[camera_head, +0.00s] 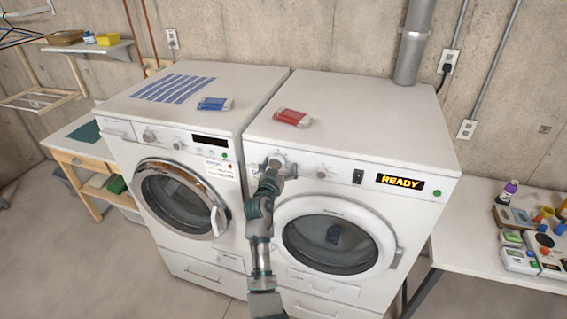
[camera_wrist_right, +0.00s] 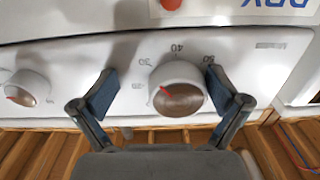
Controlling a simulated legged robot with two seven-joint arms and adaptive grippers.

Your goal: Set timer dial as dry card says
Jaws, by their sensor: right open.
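The timer dial (camera_wrist_right: 180,100) is a round knob on the panel of the right-hand machine (camera_head: 420,155). Its red mark points up-left in the right wrist view, near a number that looks like 20. Numbers 30, 40 and a blurred one run around it. My right gripper (camera_wrist_right: 160,92) is open, one finger on each side of the dial; contact is unclear. In the head view my right gripper (camera_head: 272,170) covers much of the dial. A white card with blue letters reading DRY (camera_wrist_right: 278,4) is cut off at the top; its setting is unreadable. My left gripper is out of view.
A second knob (camera_wrist_right: 25,88) is beside the dial. The dryer display (camera_head: 400,182) reads READY. The washer (camera_head: 170,130) stands left, with another card (camera_head: 218,169). A cluttered table (camera_head: 470,245) stands right.

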